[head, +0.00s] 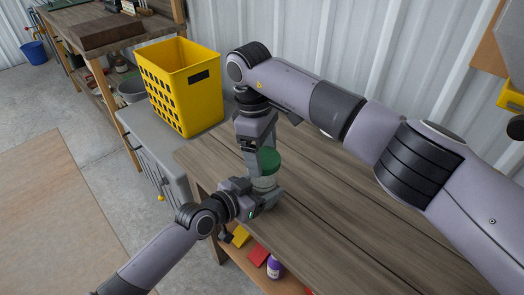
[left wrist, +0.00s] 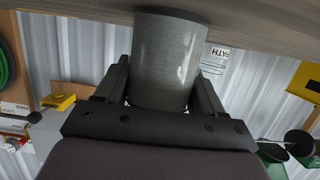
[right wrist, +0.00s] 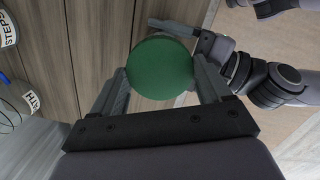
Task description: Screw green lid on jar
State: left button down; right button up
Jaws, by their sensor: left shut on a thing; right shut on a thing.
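The grey jar (head: 264,183) stands upright on the wooden table, near its left end. My left gripper (head: 264,197) is shut around the jar's side, and the left wrist view shows the jar (left wrist: 168,60) between both fingers. The round green lid (head: 267,160) sits at the top of the jar. My right gripper (head: 261,155) comes down from above and is shut on the lid, which the right wrist view shows between its fingertips (right wrist: 160,68). The lid hides the jar's rim, so I cannot tell how tightly it is seated.
The wooden table (head: 390,215) is largely bare to the right. A yellow basket (head: 180,90) stands on a grey cabinet behind left. Clear jars labelled STEPS (right wrist: 8,30) and PATH (right wrist: 18,103) stand nearby. A lower shelf holds a purple bottle (head: 275,268).

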jog(key=shift+a+m, duration=0.15)
jog(key=shift+m, duration=1.65)
jog(key=o, duration=1)
jog(key=shift+c, duration=0.2)
jog(key=shift+d+r, duration=0.1)
jog(key=shift+d, duration=0.1)
jog(key=shift+r, duration=2.2)
jog(key=shift+n, duration=0.3)
